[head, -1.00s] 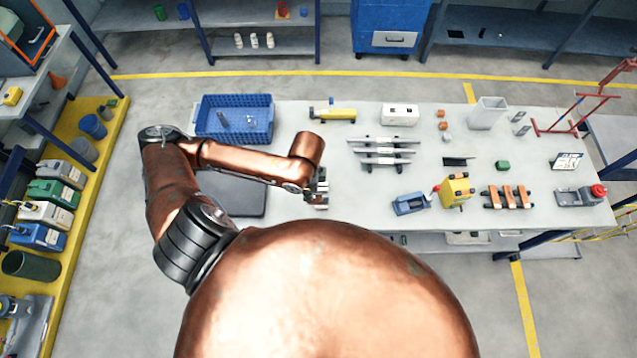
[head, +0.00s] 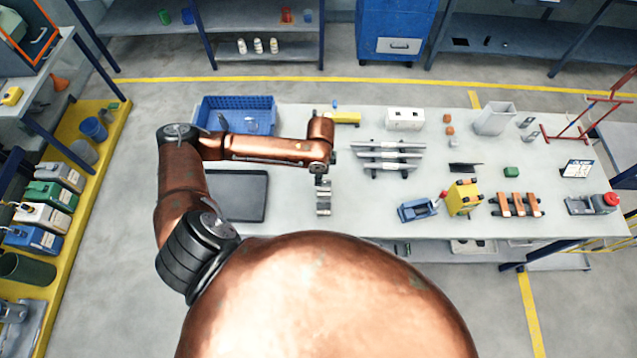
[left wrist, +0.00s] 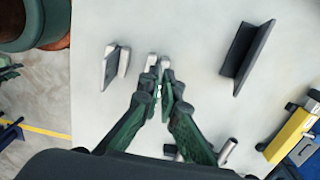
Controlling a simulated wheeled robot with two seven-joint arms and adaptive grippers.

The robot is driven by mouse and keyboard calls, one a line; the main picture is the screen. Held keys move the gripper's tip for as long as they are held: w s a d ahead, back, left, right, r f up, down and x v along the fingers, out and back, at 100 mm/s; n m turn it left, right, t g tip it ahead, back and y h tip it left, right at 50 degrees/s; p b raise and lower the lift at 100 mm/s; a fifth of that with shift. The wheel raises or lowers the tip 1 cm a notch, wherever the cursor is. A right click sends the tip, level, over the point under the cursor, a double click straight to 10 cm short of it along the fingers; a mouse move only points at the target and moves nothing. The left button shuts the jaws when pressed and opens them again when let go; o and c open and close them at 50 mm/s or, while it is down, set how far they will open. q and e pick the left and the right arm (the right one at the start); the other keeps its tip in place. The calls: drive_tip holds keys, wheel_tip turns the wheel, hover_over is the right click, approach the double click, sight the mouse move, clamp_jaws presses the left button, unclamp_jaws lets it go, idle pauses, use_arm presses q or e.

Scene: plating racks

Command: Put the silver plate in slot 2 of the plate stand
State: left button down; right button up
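My left gripper (head: 321,178) hangs over the table's left-middle part. A small silver piece (head: 323,200) stands on the table just on the near side of the gripper. What looks like it shows in the left wrist view as two upright plates (left wrist: 118,62), apart from the fingers. A rack with several silver bars (head: 388,157) on dark supports stands right of the gripper. I cannot tell which slot is which. My right gripper is not in view.
A blue crate (head: 208,108) and a dark tray (head: 262,205) lie left of the gripper. A yellow tool (head: 346,118) lies beyond it. A yellow block (head: 464,200), a blue device (head: 418,211) and an orange-barred rack (head: 516,205) stand to the right. Table around the silver piece is bare.

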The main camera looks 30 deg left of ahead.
use_arm(q)
drive_tip(key=f, duration=0.1)
drive_tip(key=s+f, duration=0.1)
drive_tip(key=f, duration=0.1)
drive_tip(key=shift+d+f, duration=0.1)
drive_tip(key=c, duration=2.5)
unclamp_jaws()
drive_tip(key=shift+w+f, duration=0.15)
drive_tip(key=shift+w, duration=0.1)
drive_tip(key=o, duration=0.3)
drive_tip(key=shift+w, duration=0.15)
drive_tip(key=shift+o, duration=0.2)
drive_tip(key=shift+r, duration=0.25)
drive_tip(key=shift+w+r, duration=0.1)
drive_tip(key=shift+r, duration=0.4)
wheel_tip(320, 180, up, 11)
drive_tip(key=shift+r, duration=0.1)
